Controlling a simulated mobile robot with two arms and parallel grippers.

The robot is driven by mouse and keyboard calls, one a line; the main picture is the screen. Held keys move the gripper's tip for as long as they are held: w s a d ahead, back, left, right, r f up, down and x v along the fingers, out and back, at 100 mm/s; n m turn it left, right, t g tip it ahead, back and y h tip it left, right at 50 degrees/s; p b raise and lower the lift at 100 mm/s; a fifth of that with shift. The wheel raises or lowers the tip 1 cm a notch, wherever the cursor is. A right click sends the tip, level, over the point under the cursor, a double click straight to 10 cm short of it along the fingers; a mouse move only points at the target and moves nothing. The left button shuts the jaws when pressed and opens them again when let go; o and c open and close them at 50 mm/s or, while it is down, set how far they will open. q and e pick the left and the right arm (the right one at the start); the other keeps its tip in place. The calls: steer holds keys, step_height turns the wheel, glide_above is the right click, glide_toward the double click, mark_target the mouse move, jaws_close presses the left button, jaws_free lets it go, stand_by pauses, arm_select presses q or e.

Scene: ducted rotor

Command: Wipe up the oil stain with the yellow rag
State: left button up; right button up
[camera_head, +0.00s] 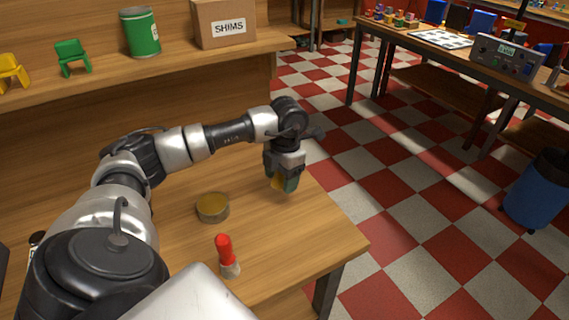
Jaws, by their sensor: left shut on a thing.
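My left gripper (285,184) points down near the right part of the wooden workbench (315,235). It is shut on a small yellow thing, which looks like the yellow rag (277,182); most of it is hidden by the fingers. The fingertips are low over the bench top, and I cannot tell whether the rag touches the wood. I cannot make out an oil stain; it may be hidden under the gripper or arm. My right gripper is out of view.
A round tin (213,208) and a red-topped bottle (228,256) stand on the bench left of the gripper. The shelf behind holds a green can (140,32) and a SHIMS box (224,22). A blue bin (537,190) stands on the checkered floor.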

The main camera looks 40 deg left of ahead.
arm_select(q)
steer(key=shift+r+p, duration=0.5)
steer(key=shift+r, duration=0.6)
